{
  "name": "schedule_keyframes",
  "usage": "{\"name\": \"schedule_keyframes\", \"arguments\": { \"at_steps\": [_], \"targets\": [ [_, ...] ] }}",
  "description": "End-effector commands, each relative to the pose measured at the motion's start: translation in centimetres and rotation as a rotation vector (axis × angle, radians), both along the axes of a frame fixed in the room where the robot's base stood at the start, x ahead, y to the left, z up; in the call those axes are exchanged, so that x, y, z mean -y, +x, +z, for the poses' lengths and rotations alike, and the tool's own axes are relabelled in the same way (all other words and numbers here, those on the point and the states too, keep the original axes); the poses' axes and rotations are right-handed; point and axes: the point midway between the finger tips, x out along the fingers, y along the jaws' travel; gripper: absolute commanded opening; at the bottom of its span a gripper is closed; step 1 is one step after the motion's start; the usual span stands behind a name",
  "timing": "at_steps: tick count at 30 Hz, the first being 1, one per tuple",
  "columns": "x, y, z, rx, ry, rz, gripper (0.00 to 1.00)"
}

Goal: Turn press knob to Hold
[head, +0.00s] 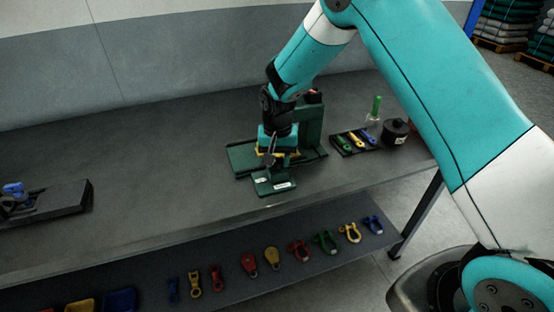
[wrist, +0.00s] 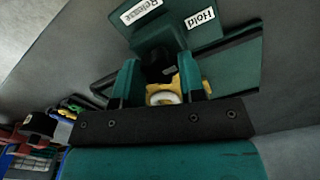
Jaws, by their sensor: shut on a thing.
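The dark green press (head: 310,128) stands on the bench in the head view. Its front block (head: 270,184) carries two white labels; in the wrist view they read Release (wrist: 140,11) and Hold (wrist: 201,18). My gripper (head: 270,158) points down over the press just behind that block. In the wrist view its teal fingers (wrist: 158,78) are closed on a dark knob (wrist: 157,66). Which label the knob points to cannot be told. A yellow part (wrist: 188,76) with a pale ring lies close to the fingers, partly hidden by them.
A dark stand with a blue part (head: 14,190) is far left. Several coloured shackles lie on the lower shelf (head: 225,300).

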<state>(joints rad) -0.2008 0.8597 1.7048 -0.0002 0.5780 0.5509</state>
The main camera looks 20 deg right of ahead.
Motion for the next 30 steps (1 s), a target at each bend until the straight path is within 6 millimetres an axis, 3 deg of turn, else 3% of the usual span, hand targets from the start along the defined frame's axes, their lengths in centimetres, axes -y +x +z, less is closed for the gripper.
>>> {"name": "schedule_keyframes", "arguments": {
  "at_steps": [20, 21, 23, 24, 30],
  "targets": [
    [0.00, 0.15, 0.18, 0.005, 0.000, -0.060, 0.14],
    [0.00, 0.15, 0.18, 0.005, 0.000, -0.060, 0.44],
    [0.01, 0.14, 0.16, 0.004, 0.000, -0.059, 0.58],
    [0.00, 0.12, 0.15, 0.004, 0.000, -0.059, 0.63],
    [0.00, 0.06, 0.08, 0.002, 0.000, -0.058, 0.63]
  ]
}}
